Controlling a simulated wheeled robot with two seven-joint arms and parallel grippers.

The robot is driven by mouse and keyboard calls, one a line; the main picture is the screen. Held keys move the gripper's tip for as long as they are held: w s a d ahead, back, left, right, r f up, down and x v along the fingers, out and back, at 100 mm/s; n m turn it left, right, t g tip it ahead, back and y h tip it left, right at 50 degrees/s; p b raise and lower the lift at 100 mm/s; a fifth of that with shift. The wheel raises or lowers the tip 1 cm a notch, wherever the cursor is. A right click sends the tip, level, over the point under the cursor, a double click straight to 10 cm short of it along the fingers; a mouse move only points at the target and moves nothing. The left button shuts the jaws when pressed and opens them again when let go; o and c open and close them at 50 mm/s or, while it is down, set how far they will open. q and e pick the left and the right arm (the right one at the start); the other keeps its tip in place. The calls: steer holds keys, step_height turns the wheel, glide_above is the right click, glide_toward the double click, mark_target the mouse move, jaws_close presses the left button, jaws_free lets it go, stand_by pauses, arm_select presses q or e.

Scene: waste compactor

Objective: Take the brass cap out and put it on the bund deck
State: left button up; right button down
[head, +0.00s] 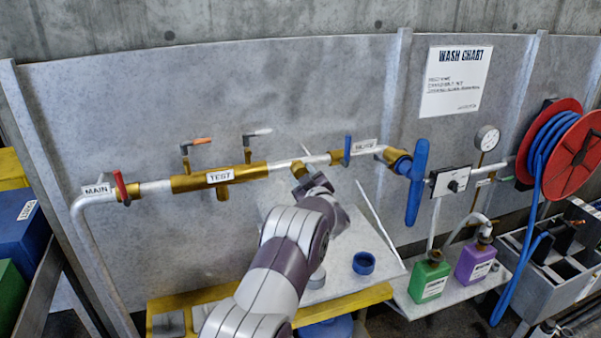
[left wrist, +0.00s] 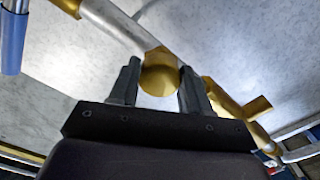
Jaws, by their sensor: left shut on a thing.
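The brass cap (head: 299,169) is on the branch under the pipe, between the TEST block (head: 219,176) and the blue-handled valve. The left wrist view shows its round brass end (left wrist: 159,75) between the two dark fingers. My left gripper (left wrist: 161,68) is shut on it, and the fingers sit on both sides of it. In the head view my left gripper (head: 313,183) partly hides the cap and branch. The pale deck (head: 338,243) with a yellow front edge, seemingly the bund deck, lies below the pipe. My right gripper is not in view.
A blue ring-like cup (head: 363,263) and a grey round piece (head: 317,278) stand on the deck. A large blue handle (head: 416,182), green bottle (head: 429,279), purple bottle (head: 474,262) and red hose reel (head: 563,150) are to the right. The deck's middle has bare room.

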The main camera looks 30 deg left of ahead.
arm_select(q)
steer(key=n+b, duration=0.5)
steer(key=b, duration=0.1)
steer(key=shift+r+b, duration=0.1)
steer(key=shift+b, duration=0.25)
stand_by(0.3)
steer(key=n+b, duration=0.2)
steer(key=shift+b, duration=0.3)
